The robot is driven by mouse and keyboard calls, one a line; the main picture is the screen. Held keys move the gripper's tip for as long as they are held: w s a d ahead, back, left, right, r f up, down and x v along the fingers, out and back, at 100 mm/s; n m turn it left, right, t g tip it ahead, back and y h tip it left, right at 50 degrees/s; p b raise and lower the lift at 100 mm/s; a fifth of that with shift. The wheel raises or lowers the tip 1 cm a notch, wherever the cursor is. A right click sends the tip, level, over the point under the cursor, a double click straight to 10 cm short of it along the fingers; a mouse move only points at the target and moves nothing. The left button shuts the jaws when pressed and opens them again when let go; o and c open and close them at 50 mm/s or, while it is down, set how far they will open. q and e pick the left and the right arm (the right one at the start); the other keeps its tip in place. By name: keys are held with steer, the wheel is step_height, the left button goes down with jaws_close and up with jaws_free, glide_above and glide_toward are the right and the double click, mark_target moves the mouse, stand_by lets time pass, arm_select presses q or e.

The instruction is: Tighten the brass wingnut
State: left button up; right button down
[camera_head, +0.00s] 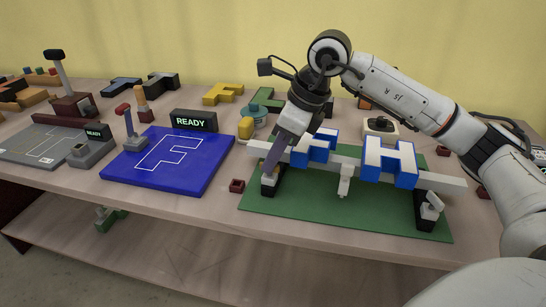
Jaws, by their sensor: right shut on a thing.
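A pale bar (345,162) carrying blue and white blocks (390,162) spans two black supports on a green mat (335,215). My right gripper (269,170) points down at the bar's left end, with its fingers shut on a small fastener there. The brass wingnut (269,180) seems to be this fastener; only a small tan part shows below the fingertips, and the rest is hidden. A pale grey fastener (431,208) stands at the bar's right end, and another pale clamp-like piece (345,182) hangs at its middle. My left gripper is not in view.
A blue board (168,178) with a white outline and a lit READY sign (194,121) lies to the left. A grey board (38,146) is farther left. Dark red square pieces (237,186) lie near the mat. Coloured blocks (222,94) line the back of the table.

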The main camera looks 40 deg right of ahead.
stand_by(0.3)
steer(key=c, duration=1.9)
jaws_free()
steer(key=v, duration=1)
steer(key=shift+r, duration=0.15)
steer(key=shift+s, duration=0.1)
